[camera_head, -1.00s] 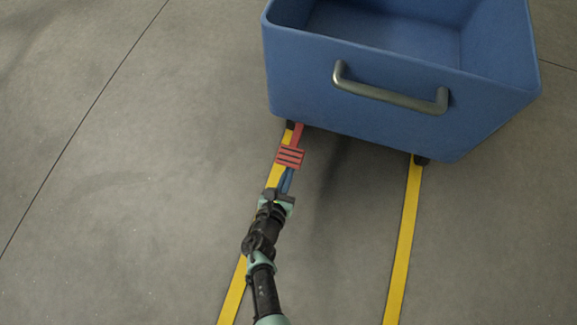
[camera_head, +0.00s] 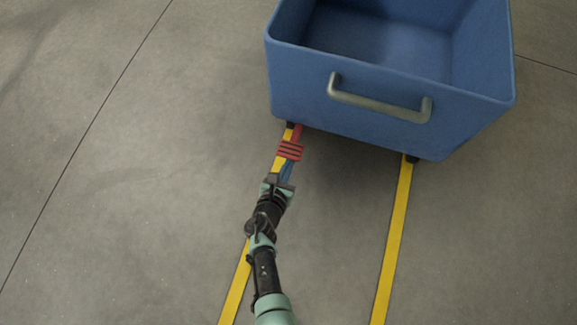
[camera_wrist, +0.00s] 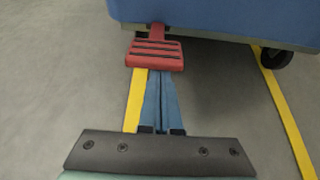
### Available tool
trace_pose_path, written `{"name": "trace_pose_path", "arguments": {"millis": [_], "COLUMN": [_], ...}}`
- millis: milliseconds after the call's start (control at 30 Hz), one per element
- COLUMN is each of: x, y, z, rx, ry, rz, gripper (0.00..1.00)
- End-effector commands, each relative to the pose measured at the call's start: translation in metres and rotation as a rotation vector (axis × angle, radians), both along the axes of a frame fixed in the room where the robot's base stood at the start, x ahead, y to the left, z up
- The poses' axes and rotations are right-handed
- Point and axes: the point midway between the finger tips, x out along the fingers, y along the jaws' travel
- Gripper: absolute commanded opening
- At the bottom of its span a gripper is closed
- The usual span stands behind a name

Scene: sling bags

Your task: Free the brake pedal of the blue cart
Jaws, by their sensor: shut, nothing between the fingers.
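The blue cart (camera_head: 330,105) stands at the upper right, with a metal handle (camera_head: 380,100) on its near side. Its red brake pedal (camera_head: 290,151), with dark ribs, sticks out from under the near left corner. The pedal also shows in the wrist view (camera_wrist: 155,53), at top centre. My gripper (camera_head: 287,170) is shut, its blue fingers together and empty. In the wrist view the fingertips (camera_wrist: 160,76) reach up to the pedal's near edge in the picture. I cannot tell whether they touch it or lie under it.
Two yellow floor lines (camera_head: 394,240) run from the cart toward the front. A black caster wheel (camera_wrist: 291,58) shows under the cart's right side in the wrist view. The grey floor (camera_head: 120,180) is clear to the left.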

Motion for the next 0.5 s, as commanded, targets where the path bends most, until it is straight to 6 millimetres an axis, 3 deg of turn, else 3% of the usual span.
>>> {"name": "trace_pose_path", "arguments": {"millis": [167,433,500], "x": [0.004,-0.006,-0.021], "y": [0.001,0.009,0.014], "z": [-0.003,-0.048,-0.024], "rx": [-0.002,0.0,-0.002], "ry": [-0.014,-0.002,0.002], "rz": [-0.004,-0.001,0.0], "gripper": [0.0,0.0,0.0]}}
